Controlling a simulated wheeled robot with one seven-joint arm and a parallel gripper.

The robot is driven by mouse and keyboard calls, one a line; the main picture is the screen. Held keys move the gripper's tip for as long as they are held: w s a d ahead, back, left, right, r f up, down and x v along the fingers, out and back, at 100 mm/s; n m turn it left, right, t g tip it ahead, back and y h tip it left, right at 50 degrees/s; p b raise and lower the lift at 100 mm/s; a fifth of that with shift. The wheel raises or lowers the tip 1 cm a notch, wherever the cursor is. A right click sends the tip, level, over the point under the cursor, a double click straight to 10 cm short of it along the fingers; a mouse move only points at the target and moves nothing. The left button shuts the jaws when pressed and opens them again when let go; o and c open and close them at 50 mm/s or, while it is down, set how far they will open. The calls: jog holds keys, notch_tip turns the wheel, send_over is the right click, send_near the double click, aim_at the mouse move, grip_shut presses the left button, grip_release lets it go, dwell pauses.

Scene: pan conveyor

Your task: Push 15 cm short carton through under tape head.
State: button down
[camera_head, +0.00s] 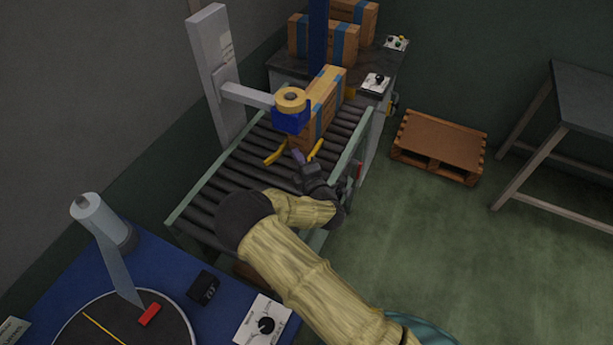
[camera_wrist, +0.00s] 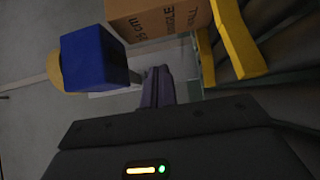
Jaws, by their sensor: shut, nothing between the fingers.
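A brown carton (camera_head: 327,95) with blue bands stands on the roller conveyor, just beyond the tape head as seen from my head camera. The blue tape head (camera_head: 290,120), with a yellow tape roll on top, hides part of the carton. In the wrist view the carton (camera_wrist: 155,20) shows printed text ending in "cm", and the blue tape head (camera_wrist: 95,58) is left of my fingers. My gripper (camera_head: 298,156) is shut and empty, pointing at the carton's near end between two yellow guides (camera_head: 276,154). The wrist view shows the fingers (camera_wrist: 158,85) together; contact with the carton cannot be told.
The roller conveyor (camera_head: 228,172) has green side rails and bare rollers on the near side. A grey post (camera_head: 215,65) carries the tape head's arm. More cartons (camera_head: 322,42) stand on a dark table behind. A pallet (camera_head: 440,147) lies on the floor at right.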

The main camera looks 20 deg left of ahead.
jog(key=v, duration=0.7)
jog(key=shift+w+d+b, duration=0.3)
jog(key=shift+w+b, duration=0.05)
jog(key=shift+b, duration=0.05)
jog(key=shift+w, duration=0.1)
jog(key=w+d+r+m+g+h+p, duration=0.15)
jog(key=w+d+r+m+h, duration=0.35)
jog(key=d+m, duration=0.55)
jog(key=w+d+r+m+h+p, duration=0.1)
jog(key=w+d+m+h+p, duration=0.15)
jog(key=d+m+h, duration=0.75)
jog(key=s+d+r+m+g+p, duration=0.2)
jog(key=s+d+r+m+g, duration=0.1)
jog(key=s+d+r, duration=0.4)
jog(key=s+d+r+m+g+y+p, duration=0.1)
jog(key=s+d+r+m+g+p, duration=0.1)
jog(key=s+d+r+m+g, duration=0.2)
jog(key=s+d+r+g, duration=0.1)
jog(key=s+d+r, duration=0.2)
jog(key=s+d, duration=0.4)
jog(key=shift+s+r+y, duration=0.3)
jog(key=shift+s+r, duration=0.1)
jog(key=shift+s, duration=0.45)
